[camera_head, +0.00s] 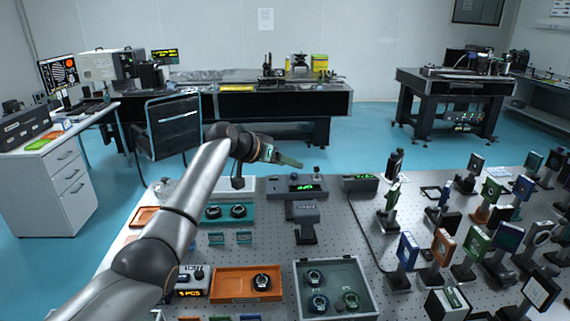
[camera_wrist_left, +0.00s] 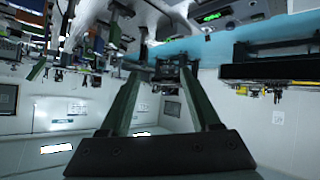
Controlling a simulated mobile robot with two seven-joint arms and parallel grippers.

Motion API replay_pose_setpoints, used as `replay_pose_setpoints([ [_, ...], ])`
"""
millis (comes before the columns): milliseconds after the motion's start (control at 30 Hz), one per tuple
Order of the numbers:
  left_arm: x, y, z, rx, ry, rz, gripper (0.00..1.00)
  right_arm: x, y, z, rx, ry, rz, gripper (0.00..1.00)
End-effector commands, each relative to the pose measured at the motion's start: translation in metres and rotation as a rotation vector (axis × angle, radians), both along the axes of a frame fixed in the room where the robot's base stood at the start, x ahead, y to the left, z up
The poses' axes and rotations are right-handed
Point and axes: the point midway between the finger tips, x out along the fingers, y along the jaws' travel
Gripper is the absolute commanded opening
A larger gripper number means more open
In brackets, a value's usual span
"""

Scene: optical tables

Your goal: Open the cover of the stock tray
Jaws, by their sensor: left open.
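The likely stock tray is a grey, box-like tray (camera_head: 298,290) at the front centre of the optical table. Three dark round parts, one of them the part at its back left (camera_head: 315,277), show inside it. My left gripper (camera_head: 287,161) is open and empty, high above the table's back edge and far from the tray. Its two fingers (camera_wrist_left: 162,85) show apart in the left wrist view. My right gripper is out of view.
An orange tray (camera_head: 220,290) with one round part sits left of the grey tray. A teal tray (camera_head: 245,222) lies behind it. Many upright optic mounts (camera_head: 407,250) crowd the right side.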

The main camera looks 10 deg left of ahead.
Motion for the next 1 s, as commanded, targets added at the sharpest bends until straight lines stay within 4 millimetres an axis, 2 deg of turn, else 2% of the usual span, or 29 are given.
replay_pose_setpoints([
  [467,-0.008,0.006,0.006,0.0,-0.002,0.001,0.63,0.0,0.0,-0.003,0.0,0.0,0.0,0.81],
  [767,-0.037,0.025,0.027,0.002,-0.004,0.002,0.63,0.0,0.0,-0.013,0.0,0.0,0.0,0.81],
  [1000,-0.067,0.044,0.052,0.002,-0.004,0.002,0.63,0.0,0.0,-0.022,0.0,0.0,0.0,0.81],
])
